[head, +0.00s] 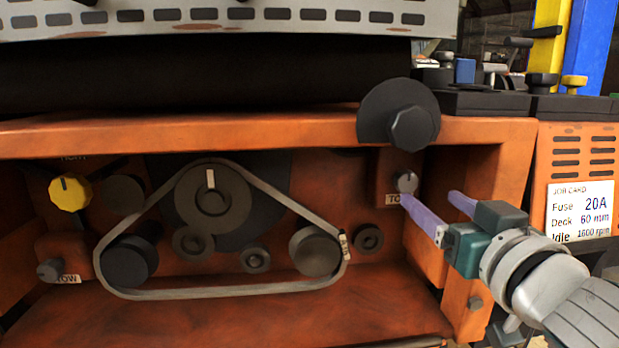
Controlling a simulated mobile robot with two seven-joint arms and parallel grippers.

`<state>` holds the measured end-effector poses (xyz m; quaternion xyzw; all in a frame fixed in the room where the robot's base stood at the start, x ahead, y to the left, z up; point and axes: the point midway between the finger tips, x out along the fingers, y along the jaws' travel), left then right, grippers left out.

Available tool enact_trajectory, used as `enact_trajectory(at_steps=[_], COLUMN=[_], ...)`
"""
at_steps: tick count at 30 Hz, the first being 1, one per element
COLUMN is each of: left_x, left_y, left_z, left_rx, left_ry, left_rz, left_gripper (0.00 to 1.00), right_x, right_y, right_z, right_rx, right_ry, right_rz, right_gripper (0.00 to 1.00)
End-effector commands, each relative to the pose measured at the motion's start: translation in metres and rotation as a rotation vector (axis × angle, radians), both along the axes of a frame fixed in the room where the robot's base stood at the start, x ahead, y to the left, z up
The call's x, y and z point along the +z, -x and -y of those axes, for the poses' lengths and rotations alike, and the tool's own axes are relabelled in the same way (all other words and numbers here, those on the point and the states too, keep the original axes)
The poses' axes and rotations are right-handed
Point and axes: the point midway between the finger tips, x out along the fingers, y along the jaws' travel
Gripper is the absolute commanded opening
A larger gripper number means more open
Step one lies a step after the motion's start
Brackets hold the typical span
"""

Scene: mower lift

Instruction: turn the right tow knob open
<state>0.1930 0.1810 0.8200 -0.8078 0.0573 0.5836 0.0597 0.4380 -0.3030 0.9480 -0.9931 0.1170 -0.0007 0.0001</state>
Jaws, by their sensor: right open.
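The right tow knob (407,181) is a small grey round knob with a pale pointer line, on an orange block at the right of the mower's open bay. Its TOW label (393,199) is partly covered by my finger. My right gripper (428,196) comes in from the right with its purple fingers apart and nothing between them. The left fingertip overlaps the area just below the knob; I cannot tell whether it touches. The other fingertip is to the right of the knob, near the bay's side wall. My left gripper is not in view.
A black round knob on a dark disc (412,128) juts out just above the tow knob. The bay's right wall (487,185) is close to my gripper. A belt (220,290) runs around pulleys to the left. A yellow knob (70,192) and another tow knob (50,270) sit far left.

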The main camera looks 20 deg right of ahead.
Motion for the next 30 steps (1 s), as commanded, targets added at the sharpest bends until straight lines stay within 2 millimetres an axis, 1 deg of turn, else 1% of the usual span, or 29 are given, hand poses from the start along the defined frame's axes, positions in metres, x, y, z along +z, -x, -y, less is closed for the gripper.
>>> enact_trajectory(at_steps=[1,9,12,15,20,26,27,30], left_x=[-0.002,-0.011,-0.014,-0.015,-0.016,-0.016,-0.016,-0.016], left_y=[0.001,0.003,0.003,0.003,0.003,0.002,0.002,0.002], left_z=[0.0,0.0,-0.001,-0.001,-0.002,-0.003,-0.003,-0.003], left_rx=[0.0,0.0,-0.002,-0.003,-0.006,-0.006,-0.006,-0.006], left_ry=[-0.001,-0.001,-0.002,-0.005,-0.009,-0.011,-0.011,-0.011], left_rz=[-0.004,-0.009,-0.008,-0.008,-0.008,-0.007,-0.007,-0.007], left_gripper=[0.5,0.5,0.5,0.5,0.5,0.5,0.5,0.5], right_x=[0.001,0.0,-0.001,0.0,0.0,0.001,0.001,0.0], right_y=[-0.008,-0.056,-0.07,-0.078,-0.084,-0.084,-0.084,-0.084], right_z=[0.002,0.014,0.017,0.019,0.021,0.021,0.021,0.021], right_rx=[0.001,-0.002,-0.001,-0.001,-0.001,-0.001,-0.001,-0.001], right_ry=[0.002,0.001,0.001,0.002,0.001,0.0,0.0,0.0], right_rz=[0.003,0.002,0.001,0.0,0.0,0.0,0.0,-0.001], right_gripper=[0.73,0.73,0.73,0.73,0.73,0.73,0.72,0.6])
